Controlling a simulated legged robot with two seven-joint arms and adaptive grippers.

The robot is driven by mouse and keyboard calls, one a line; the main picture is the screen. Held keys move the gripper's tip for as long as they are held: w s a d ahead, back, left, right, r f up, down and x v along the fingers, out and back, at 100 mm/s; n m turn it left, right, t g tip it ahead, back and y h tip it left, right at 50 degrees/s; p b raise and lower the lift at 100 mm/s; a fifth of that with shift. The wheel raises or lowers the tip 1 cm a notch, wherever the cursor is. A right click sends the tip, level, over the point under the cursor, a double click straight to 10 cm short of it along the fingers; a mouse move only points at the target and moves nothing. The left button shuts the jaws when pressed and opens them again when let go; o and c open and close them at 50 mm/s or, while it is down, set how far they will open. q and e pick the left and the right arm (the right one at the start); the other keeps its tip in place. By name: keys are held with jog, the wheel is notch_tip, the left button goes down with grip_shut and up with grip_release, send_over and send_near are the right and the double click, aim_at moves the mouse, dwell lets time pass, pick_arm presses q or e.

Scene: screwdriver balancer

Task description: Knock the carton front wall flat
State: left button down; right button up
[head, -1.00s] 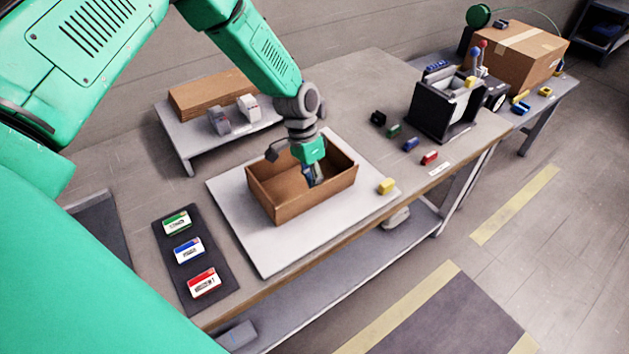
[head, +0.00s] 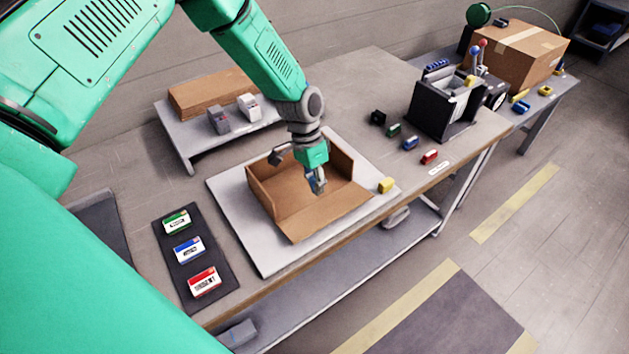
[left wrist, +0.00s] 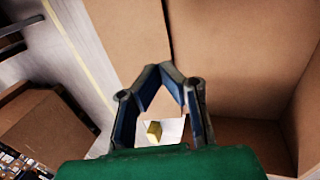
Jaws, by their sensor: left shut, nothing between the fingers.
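The brown open carton (head: 262,193) sits on a white board (head: 237,218) on the workbench. Its back and side walls stand upright. Its front wall (head: 325,213) is folded outward towards the bench's front edge and looks flat or nearly flat; I cannot tell whether it fully touches the board. My left gripper (head: 319,190) is shut and empty, pointing down near the front wall's fold. In the left wrist view its fingers (left wrist: 168,70) meet at the tips, with bare cardboard (left wrist: 235,60) filling the space beyond. My right gripper is not in view.
A yellow block (head: 386,185) lies just right of the carton; it also shows in the left wrist view (left wrist: 154,130). A dark mat (head: 167,256) with several labelled cards lies left. A raised shelf (head: 195,150) stands behind. A black holder (head: 443,110) and small blocks stand right.

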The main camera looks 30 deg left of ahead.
pick_arm(q)
notch_tip(320, 180, up, 7)
jog(key=p, duration=0.5)
dwell(0.8)
